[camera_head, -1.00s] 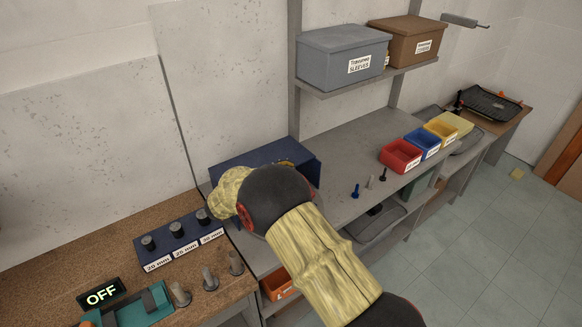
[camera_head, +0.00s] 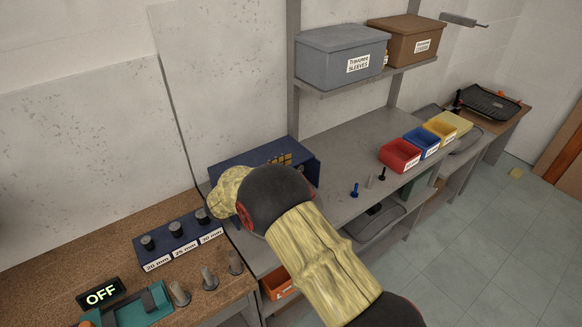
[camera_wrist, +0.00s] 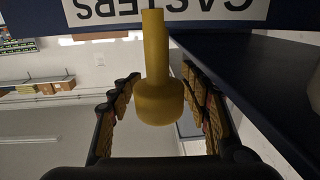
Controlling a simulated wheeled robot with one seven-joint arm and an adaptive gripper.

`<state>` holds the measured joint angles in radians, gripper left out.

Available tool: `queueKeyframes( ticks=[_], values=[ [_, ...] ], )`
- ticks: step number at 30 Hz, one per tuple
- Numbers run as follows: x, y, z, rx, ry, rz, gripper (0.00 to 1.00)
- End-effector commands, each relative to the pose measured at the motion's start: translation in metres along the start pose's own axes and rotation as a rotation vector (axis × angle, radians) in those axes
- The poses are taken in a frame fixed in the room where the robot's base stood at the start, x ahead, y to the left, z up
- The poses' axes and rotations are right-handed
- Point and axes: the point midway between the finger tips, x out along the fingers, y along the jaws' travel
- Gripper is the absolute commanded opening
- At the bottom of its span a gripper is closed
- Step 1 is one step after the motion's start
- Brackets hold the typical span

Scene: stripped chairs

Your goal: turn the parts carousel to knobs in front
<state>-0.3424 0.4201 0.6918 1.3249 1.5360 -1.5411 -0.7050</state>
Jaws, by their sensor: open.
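The parts carousel is a navy blue unit (camera_head: 235,163) on the grey bench, partly hidden behind my arm in the head view. Yellow pieces (camera_head: 284,159) show at its top. In the wrist view, a navy face carries a white label (camera_wrist: 165,10) reading CASTERS, upside down. A yellow peg-like handle (camera_wrist: 159,100) sticks out from that face towards the camera. My gripper (camera_wrist: 160,80) is open, with its fingers on both sides of the handle and gaps visible. In the head view my gripper is hidden by my arm. No label reading knobs is visible.
Red (camera_head: 400,154), blue (camera_head: 422,141) and yellow bins (camera_head: 449,125) stand on the bench to the right. A grey box (camera_head: 343,54) sits on the shelf above. A dark panel (camera_wrist: 250,75) lies close right of my fingers.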

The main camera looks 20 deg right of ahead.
Motion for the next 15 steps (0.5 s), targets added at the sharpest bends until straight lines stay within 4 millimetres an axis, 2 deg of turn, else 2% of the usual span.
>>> queueKeyframes(
  ticks=[5,15],
  values=[
    [0.0,0.0,-0.021,0.004,0.0,0.0,0.47],
    [0.0,0.0,-0.08,0.002,0.0,0.0,0.47]
  ],
)
